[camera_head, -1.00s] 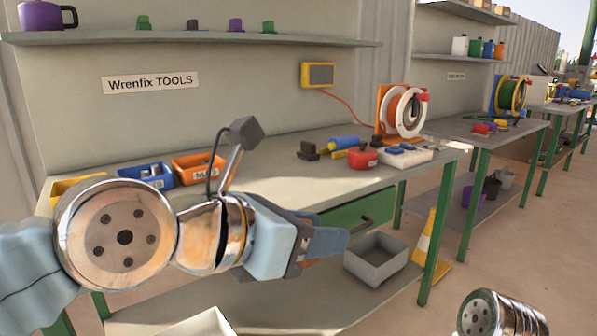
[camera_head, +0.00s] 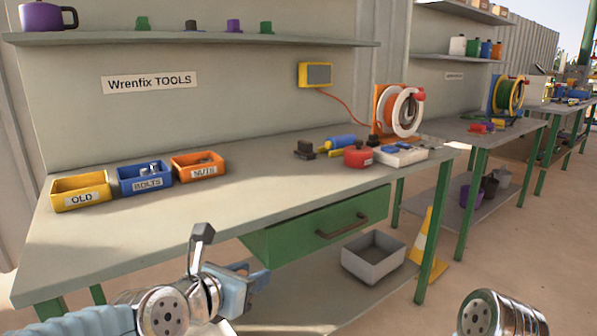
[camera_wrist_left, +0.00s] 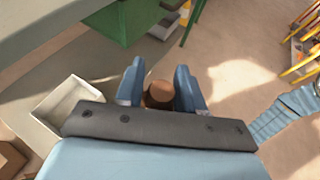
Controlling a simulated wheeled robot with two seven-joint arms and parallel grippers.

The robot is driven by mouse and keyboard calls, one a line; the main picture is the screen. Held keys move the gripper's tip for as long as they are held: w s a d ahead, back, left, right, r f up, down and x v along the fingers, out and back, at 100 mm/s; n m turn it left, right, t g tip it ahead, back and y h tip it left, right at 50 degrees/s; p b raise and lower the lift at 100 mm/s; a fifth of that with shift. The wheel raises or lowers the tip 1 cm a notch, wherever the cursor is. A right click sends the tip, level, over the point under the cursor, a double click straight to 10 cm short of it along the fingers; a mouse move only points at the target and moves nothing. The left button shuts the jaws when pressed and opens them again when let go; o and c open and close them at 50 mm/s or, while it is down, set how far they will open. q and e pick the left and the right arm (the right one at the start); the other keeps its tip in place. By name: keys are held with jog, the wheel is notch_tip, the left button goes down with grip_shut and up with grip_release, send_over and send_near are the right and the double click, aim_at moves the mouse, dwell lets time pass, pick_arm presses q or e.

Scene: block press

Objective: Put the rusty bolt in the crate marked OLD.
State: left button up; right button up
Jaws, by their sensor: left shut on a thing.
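The yellow crate marked OLD (camera_head: 95,198) stands at the left end of the workbench in the head view and looks empty from here. My left gripper (camera_head: 259,282) is low, in front of the bench edge and below the bench top, to the right of the crate and nearer to me. In the left wrist view the left gripper (camera_wrist_left: 159,80) is shut on a round brown, rusty-looking thing, the rusty bolt (camera_wrist_left: 158,95); only its head shows between the blue fingers. My right gripper is out of view; only part of that arm shows.
The blue BOLTS crate (camera_head: 158,178) and orange NUTS crate (camera_head: 212,168) stand just right of the yellow one. A green drawer (camera_head: 290,240) hangs under the bench (camera_head: 180,220). A grey bin (camera_head: 372,268) is on the lower shelf. The bench top's front middle is clear.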

pick_arm(q)
jog(key=w+a+f+n+y, duration=0.2)
jog(key=w+a+f, duration=0.4)
jog(key=f, duration=0.3)
jog(key=w+a+f+n+t+y, duration=0.1)
jog(key=w+a+f+n+y, duration=0.2)
jog(key=w+f, duration=0.4)
notch_tip(320, 180, down, 2)
jog(key=a+y, duration=0.1)
jog(key=a, duration=0.1)
jog(key=shift+a+t, duration=0.3)
jog(key=shift+a, duration=0.05)
jog(key=shift+f, duration=0.15)
